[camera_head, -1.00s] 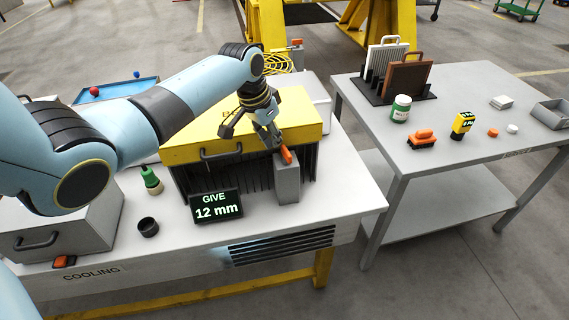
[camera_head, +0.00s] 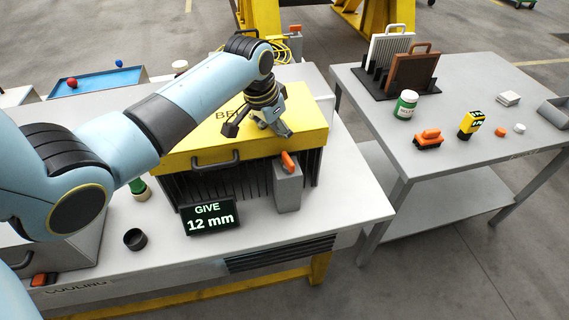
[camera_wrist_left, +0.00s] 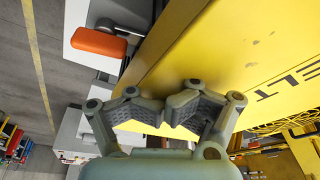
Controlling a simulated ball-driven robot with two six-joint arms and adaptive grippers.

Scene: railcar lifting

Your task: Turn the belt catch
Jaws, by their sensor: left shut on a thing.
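The orange belt catch (camera_head: 289,162) sits slanted on top of a grey post (camera_head: 288,188) at the front right of the yellow belt cover (camera_head: 190,158). The catch also shows in the left wrist view (camera_wrist_left: 98,41), to the upper left of the fingers. My left gripper (camera_head: 286,133) is over the right part of the cover, behind the catch and apart from it. In the left wrist view its fingertips (camera_wrist_left: 163,112) are close together over the yellow cover. What is between them cannot be made out. My right gripper is not in view.
A display (camera_head: 210,215) reading "GIVE 12 mm" stands in front of the cover. A small black cup (camera_head: 134,239) and a green-topped bottle (camera_head: 139,188) are at left. A grey side table (camera_head: 460,158) holds a jar (camera_head: 405,104), brush (camera_head: 428,138) and yellow device (camera_head: 471,124).

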